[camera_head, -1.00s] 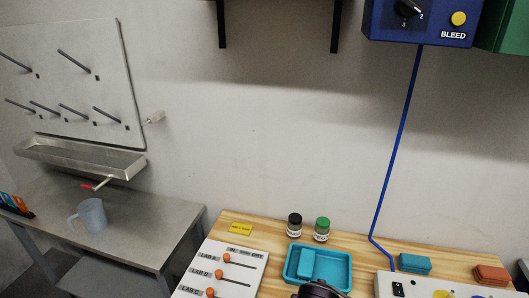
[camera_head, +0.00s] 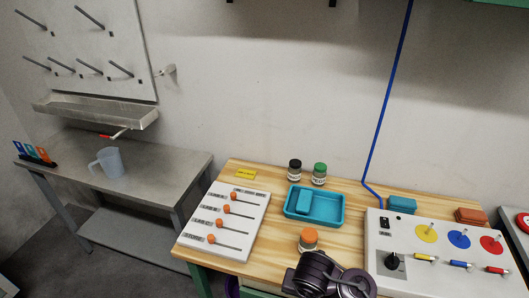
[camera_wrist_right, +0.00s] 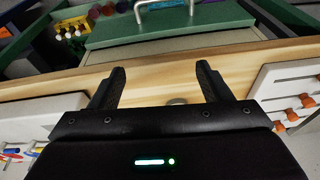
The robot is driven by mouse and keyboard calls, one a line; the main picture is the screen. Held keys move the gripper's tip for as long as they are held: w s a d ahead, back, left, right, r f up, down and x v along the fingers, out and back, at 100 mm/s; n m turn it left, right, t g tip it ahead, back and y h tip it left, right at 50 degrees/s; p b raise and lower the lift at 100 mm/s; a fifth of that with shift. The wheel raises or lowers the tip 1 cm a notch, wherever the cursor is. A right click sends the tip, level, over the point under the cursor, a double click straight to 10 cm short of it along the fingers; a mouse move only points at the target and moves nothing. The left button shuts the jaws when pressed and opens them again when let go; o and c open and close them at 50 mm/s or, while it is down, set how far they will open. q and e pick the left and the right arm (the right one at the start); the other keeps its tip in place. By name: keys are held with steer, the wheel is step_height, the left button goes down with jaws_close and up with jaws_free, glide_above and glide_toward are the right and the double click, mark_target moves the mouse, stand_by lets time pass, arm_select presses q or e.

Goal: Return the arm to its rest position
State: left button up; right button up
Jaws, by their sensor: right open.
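My right gripper (camera_wrist_right: 158,88) shows in the right wrist view with its two dark fingers spread and nothing held between them. It is over the wooden table (camera_wrist_right: 140,92), near an edge of it. In the head view a dark part of my arm (camera_head: 328,276) shows at the bottom middle, just below a jar with an orange lid (camera_head: 309,239). The fingers cannot be made out there. My left gripper is not in view.
A white slider board (camera_head: 228,218), a teal tray (camera_head: 315,207), two jars (camera_head: 295,170) and a white control panel (camera_head: 440,250) are on the table. A green front with a handle (camera_wrist_right: 165,22) lies beyond the table edge in the wrist view. A side table (camera_head: 170,165) holds a jug (camera_head: 112,162).

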steer(key=s+f+n+g+y+b, duration=0.1)
steer(key=s+f, duration=0.3)
steer(key=f, duration=0.6)
steer(key=s+f+n+g+y+b, duration=0.1)
steer(key=s+f+b, duration=0.15)
steer(key=f, duration=0.75)
steer(key=s+f+g+y, duration=0.1)
steer(key=s+f, duration=0.3)
steer(key=f, duration=0.6)
arm_select(q)
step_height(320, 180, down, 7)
steer(key=b, duration=0.3)
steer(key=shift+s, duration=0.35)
arm_select(e)
steer(key=s+d+f+n+h, duration=0.1)
steer(key=s+d+f+n, duration=0.1)
steer(key=s+d+f, duration=0.4)
steer(key=s+d+f+n+t+h, duration=0.1)
steer(key=s+d+f+n, duration=0.1)
steer(key=s+d+f, duration=0.5)
steer(key=s+f, duration=0.5)
steer(key=s, duration=0.4)
